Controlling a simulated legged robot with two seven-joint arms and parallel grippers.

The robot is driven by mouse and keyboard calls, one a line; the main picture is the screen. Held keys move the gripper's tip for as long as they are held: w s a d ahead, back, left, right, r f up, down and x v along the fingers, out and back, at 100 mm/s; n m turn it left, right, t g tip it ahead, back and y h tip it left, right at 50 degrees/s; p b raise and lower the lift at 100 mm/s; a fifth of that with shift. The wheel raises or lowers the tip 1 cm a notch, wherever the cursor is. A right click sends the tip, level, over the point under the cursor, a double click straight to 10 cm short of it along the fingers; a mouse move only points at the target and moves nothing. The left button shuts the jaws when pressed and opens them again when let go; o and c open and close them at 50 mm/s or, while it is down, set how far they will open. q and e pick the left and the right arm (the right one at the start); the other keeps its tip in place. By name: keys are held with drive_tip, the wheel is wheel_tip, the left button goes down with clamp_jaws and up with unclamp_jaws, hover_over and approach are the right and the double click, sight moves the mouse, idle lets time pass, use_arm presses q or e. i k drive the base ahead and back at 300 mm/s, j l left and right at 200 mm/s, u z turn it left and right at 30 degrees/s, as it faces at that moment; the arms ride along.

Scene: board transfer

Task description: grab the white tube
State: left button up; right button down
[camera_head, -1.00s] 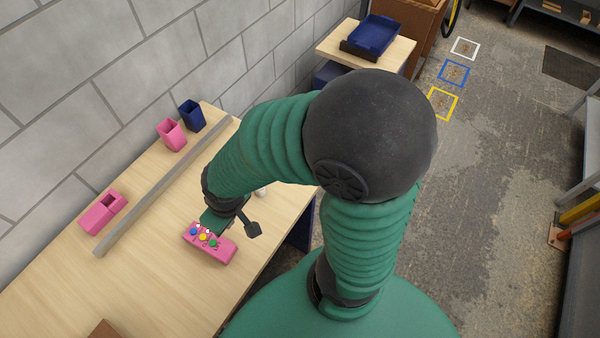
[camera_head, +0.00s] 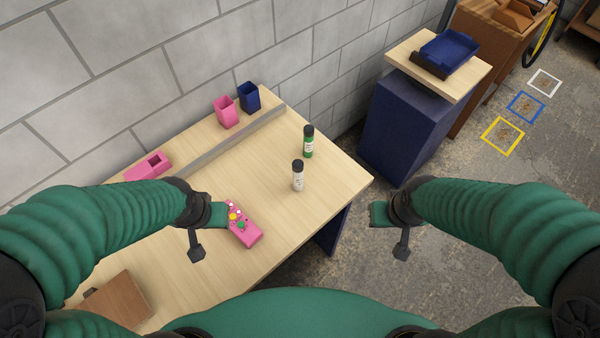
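The white tube (camera_head: 298,179) stands upright on the wooden table, with a dark cap on top. A green tube (camera_head: 308,143) with a dark cap stands just behind it. My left gripper (camera_head: 206,232) is open and empty, left of the white tube and beside a pink board with coloured buttons (camera_head: 247,235). It overlaps the board's left end in the picture; I cannot tell if they touch. My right gripper (camera_head: 389,230) is open and empty, right of the white tube and past the table's right edge.
A grey rail (camera_head: 225,142) runs along the table's back. Pink (camera_head: 226,113) and blue (camera_head: 249,97) cups and a pink holder (camera_head: 150,168) stand behind it. A brown box (camera_head: 122,298) is at front left. A blue tray (camera_head: 447,52) sits on a stand at the back right.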

sight(298, 164)
drive_tip(key=i+l+u, duration=0.2)
drive_tip(key=l, duration=0.2)
drive_tip(key=i+l+u, duration=0.2)
drive_tip(key=l, duration=0.25)
drive_tip(key=l+u, duration=0.15)
drive_tip(key=l, duration=0.3)
drive_tip(key=i+l+u, duration=0.2)
drive_tip(key=l, duration=0.3)
drive_tip(key=l+u, duration=0.2)
drive_tip(key=l, duration=0.25)
